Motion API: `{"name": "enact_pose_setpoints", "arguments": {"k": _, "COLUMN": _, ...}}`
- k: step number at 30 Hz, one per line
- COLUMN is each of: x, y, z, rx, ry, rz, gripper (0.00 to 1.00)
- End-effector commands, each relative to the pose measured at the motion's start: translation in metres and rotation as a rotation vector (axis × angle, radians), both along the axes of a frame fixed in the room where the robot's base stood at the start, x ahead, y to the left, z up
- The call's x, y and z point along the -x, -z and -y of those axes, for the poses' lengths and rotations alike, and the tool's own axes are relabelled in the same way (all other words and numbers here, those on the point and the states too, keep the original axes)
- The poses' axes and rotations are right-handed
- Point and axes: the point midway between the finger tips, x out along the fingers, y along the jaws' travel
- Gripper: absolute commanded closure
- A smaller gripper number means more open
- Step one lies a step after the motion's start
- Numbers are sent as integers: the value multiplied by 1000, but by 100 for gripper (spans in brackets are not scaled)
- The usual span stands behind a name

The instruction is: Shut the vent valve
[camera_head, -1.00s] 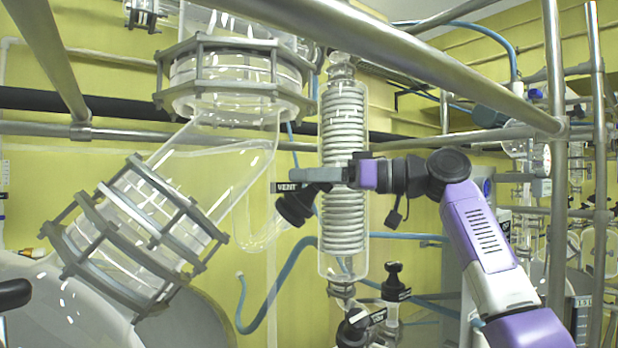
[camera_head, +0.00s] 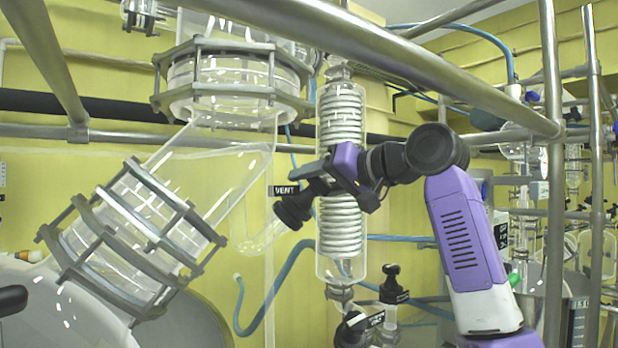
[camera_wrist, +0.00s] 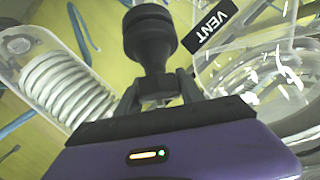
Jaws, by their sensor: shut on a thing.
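The vent valve has a black knob (camera_head: 292,210) on a glass side tube, just below a black "VENT" label (camera_head: 284,190). My gripper (camera_head: 318,186) reaches in from the right, in front of the coiled glass condenser, and is shut on the black knob's stem. In the wrist view the gripper's two dark fingers (camera_wrist: 160,88) close around the narrow part of the knob (camera_wrist: 150,35), and the "VENT" label (camera_wrist: 212,27) is beside it. The inside of the valve is hidden, so I cannot tell how far it is turned.
The coiled condenser (camera_head: 341,225) stands right behind my gripper. A flanged glass elbow (camera_head: 225,165) is close on the left. Metal rails (camera_head: 400,60) cross above my arm. Below stand another black-capped valve (camera_head: 390,285) and a blue hose (camera_head: 268,300).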

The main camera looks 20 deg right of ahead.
Motion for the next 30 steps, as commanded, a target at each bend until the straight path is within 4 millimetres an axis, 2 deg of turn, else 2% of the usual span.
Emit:
{"name": "enact_pose_setpoints", "arguments": {"k": 8, "x": -1, "y": -1, "z": 4, "rx": -85, "ry": 185, "rz": -165, "gripper": 96}}
{"name": "enact_pose_setpoints", "arguments": {"k": 30, "x": 2, "y": 14, "z": 13, "rx": -312, "ry": 682, "rz": -612, "gripper": 96}}
